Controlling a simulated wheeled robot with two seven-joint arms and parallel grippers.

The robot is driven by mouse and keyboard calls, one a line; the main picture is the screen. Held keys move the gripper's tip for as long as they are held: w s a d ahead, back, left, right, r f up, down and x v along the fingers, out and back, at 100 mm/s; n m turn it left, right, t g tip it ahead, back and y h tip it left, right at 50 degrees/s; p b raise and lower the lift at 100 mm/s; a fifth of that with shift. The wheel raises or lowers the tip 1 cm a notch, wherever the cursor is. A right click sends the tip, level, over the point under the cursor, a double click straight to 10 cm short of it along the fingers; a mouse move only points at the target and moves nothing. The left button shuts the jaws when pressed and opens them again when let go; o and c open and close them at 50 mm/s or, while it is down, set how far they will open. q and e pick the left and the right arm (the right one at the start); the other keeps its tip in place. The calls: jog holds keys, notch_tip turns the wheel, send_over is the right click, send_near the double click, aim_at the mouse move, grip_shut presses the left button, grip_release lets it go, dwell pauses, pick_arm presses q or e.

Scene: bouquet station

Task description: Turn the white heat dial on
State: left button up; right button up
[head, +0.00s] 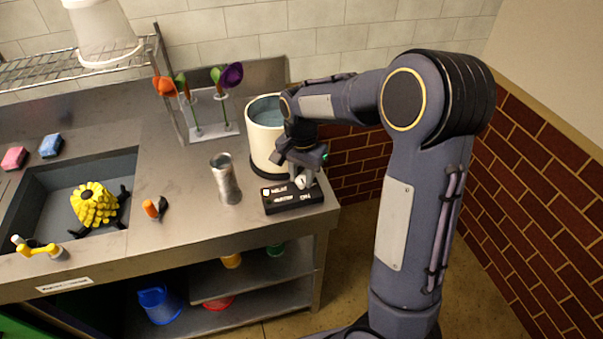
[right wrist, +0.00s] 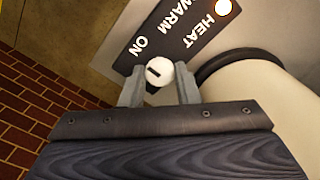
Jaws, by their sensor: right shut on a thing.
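The white heat dial (right wrist: 163,75) is a small round knob with a short dark mark on its face, beside the word ON on a black panel (right wrist: 172,38) lettered HEAT, WARM and ON. My right gripper (right wrist: 158,92) has one finger on each side of the dial and is shut on it. In the head view the right gripper (head: 305,160) reaches down over the panel (head: 293,205) and partly hides the dial (head: 303,180). A small round lamp (right wrist: 222,7) by the word HEAT glows. My left gripper is not in view.
A cream pot (head: 263,150) of bluish liquid stands right behind the panel. A metal cup (head: 225,180) and a flower rack (head: 212,131) stand to the left. The counter's right edge is close by.

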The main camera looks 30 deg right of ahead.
aim_at(302, 179)
dwell(0.5)
jog(key=o, duration=1)
jog(key=shift+c, duration=0.2)
jog(key=shift+r, duration=0.1)
notch_tip(302, 179, up, 8)
jog(key=shift+f, duration=0.15)
jog(key=s+a+n+t+y, duration=0.2)
jog(key=s+n, duration=0.3)
jog(key=s, duration=0.6)
jog(key=s+a+n+t+y, duration=0.1)
jog(key=s+a+n+t, duration=0.2)
jog(key=s, duration=0.8)
jog(key=shift+s+a+n+t+y, duration=0.4)
jog(key=shift+a+n, duration=0.6)
jog(key=shift+a, duration=0.25)
